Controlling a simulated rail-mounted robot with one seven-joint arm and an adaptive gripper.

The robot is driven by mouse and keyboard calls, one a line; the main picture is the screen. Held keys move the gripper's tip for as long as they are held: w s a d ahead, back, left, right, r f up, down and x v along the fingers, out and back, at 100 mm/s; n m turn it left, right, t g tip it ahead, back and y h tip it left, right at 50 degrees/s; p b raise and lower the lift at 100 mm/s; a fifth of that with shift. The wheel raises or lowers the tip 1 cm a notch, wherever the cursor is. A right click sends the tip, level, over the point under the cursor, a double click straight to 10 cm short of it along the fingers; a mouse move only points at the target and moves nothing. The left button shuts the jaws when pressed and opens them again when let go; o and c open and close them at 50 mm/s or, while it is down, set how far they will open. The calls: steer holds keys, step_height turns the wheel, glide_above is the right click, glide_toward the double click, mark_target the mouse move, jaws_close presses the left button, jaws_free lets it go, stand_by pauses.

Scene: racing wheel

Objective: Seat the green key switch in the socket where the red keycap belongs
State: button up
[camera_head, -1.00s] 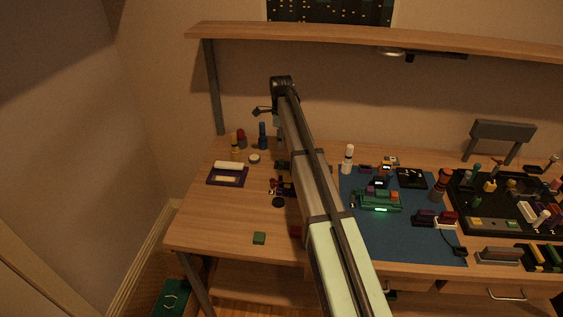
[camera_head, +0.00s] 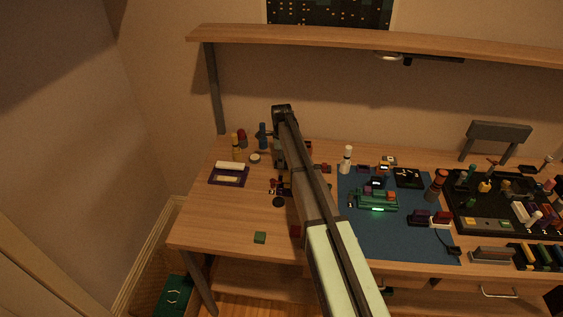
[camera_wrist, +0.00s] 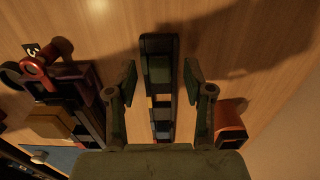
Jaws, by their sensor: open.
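In the wrist view a dark narrow holder (camera_wrist: 146,45) with a row of several coloured blocks lies on the wood desk. A dark green block (camera_wrist: 158,68), possibly the green key switch, sits near its upper end. My gripper (camera_wrist: 160,82) is open with one finger on each side of this holder; the picture does not show whether they touch it. In the head view the holder is hidden or too small to tell. A green device (camera_head: 378,199) with coloured caps and a lit green strip stands on the blue mat. I cannot tell its sockets apart.
In the wrist view an orange-brown object (camera_wrist: 230,122) stands right of the fingers, and red and dark parts (camera_wrist: 60,75) lie left. In the head view a green cube (camera_head: 260,238) and a red block (camera_head: 295,231) lie near the front edge. The desk's front left is mostly clear.

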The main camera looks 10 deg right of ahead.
steer(key=shift+f, duration=0.1)
steer(key=c, duration=0.9)
